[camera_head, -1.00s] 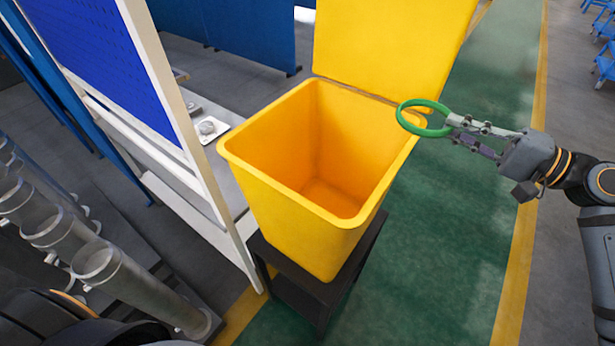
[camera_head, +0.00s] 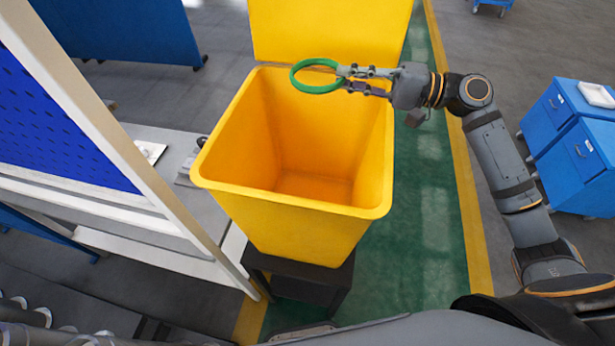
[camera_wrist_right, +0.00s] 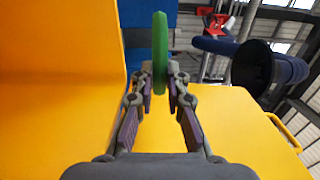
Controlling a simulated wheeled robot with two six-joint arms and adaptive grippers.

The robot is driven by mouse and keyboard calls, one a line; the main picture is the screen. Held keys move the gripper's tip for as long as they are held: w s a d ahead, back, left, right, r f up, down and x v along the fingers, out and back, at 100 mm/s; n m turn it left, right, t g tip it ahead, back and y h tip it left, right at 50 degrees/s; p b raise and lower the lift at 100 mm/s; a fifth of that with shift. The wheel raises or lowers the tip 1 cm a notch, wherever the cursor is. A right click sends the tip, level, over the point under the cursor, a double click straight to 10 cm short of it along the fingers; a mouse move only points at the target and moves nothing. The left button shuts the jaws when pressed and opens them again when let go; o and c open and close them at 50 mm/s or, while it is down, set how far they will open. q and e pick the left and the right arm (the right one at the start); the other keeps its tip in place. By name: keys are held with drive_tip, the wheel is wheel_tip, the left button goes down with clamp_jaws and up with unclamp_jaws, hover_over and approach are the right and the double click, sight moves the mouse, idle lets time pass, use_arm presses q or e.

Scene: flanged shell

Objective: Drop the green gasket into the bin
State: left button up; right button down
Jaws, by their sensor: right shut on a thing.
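The green gasket (camera_head: 318,88) is a ring held over the far part of the yellow bin (camera_head: 290,202) in the head view. My right gripper (camera_head: 346,77) is shut on the ring's right edge, and the ring hangs out past the fingertips to the left. In the right wrist view the gasket (camera_wrist_right: 160,52) shows edge-on between the fingertips (camera_wrist_right: 160,88). The bin is open, and the part of its inside that I see is empty. My left gripper is not in view.
The bin's raised yellow lid (camera_head: 330,30) stands behind the ring. The bin rests on a dark stand (camera_head: 300,285). A bench with a blue pegboard (camera_head: 60,140) is at the left. Blue cabinets (camera_head: 575,145) stand at the right, with green floor between.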

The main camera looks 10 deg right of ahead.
drive_tip(key=f, duration=0.1)
drive_tip(key=a+f+b, duration=0.1)
drive_tip(key=f, duration=0.1)
drive_tip(key=f+b, duration=0.1)
drive_tip(key=shift+w+a+f, duration=0.15)
drive_tip(key=shift+w+f, duration=0.1)
drive_tip(key=c, duration=1.7)
unclamp_jaws()
drive_tip(key=o, duration=0.3)
drive_tip(key=shift+o, duration=0.6)
drive_tip(key=shift+w+a, duration=0.1)
drive_tip(key=shift+a, duration=0.05)
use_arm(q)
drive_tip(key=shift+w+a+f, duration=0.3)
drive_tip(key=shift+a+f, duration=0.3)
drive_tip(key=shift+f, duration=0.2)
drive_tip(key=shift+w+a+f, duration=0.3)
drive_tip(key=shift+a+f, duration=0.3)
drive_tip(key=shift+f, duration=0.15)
use_arm(e)
drive_tip(key=v, duration=0.7)
drive_tip(key=shift+d, duration=0.25)
